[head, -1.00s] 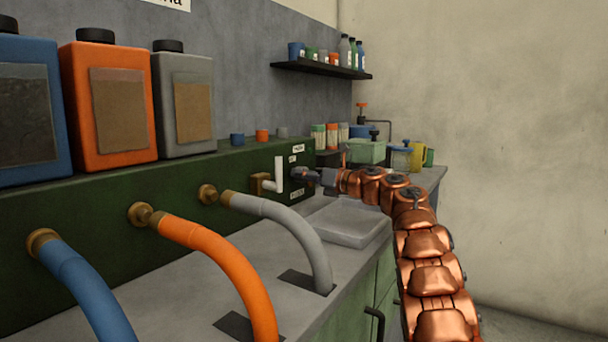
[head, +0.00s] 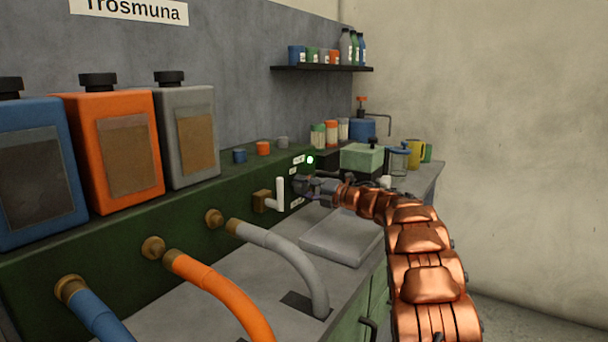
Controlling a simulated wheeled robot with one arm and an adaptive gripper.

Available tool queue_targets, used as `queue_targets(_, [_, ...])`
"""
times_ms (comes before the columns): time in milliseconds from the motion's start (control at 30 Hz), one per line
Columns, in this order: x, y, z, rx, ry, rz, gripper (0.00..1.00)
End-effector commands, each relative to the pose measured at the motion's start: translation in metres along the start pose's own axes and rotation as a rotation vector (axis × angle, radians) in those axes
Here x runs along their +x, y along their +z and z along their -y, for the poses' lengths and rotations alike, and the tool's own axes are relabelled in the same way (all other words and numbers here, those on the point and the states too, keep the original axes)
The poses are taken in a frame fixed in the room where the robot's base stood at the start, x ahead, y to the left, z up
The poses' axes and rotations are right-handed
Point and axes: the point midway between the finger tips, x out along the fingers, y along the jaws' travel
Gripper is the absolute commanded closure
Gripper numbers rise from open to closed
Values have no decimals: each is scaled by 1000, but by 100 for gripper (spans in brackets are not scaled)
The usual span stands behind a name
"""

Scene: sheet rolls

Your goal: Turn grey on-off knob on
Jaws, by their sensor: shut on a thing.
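The green panel (head: 130,200) runs along the back of the bench. My gripper (head: 303,186) is at the right end of its front face, shut at the spot of the grey on-off knob. The knob is small and mostly hidden by the fingers, so its angle cannot be read. A small round lamp (head: 310,160) glows whitish green just above the gripper, beside small white labels. My copper arm reaches in from the lower right.
A white lever (head: 280,193) on a brass tap stands close left of the gripper. Grey (head: 290,255), orange (head: 225,300) and blue (head: 100,318) hoses curve in front of the panel. A grey basin (head: 338,240) lies below the gripper. Jars and a pale green box (head: 362,158) stand behind.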

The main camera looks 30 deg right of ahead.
Motion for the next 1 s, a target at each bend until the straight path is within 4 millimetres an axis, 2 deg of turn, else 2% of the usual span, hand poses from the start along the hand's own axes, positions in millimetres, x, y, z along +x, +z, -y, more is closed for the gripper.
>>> queue_targets(33, [1,0,-5,35,-1,-3,85])
queue_targets(400, [1,0,-3,190,0,-3,85])
queue_targets(967, [1,-1,-1,218,1,-2,85])
queue_targets(1000, [1,-1,-1,218,1,-2,48])
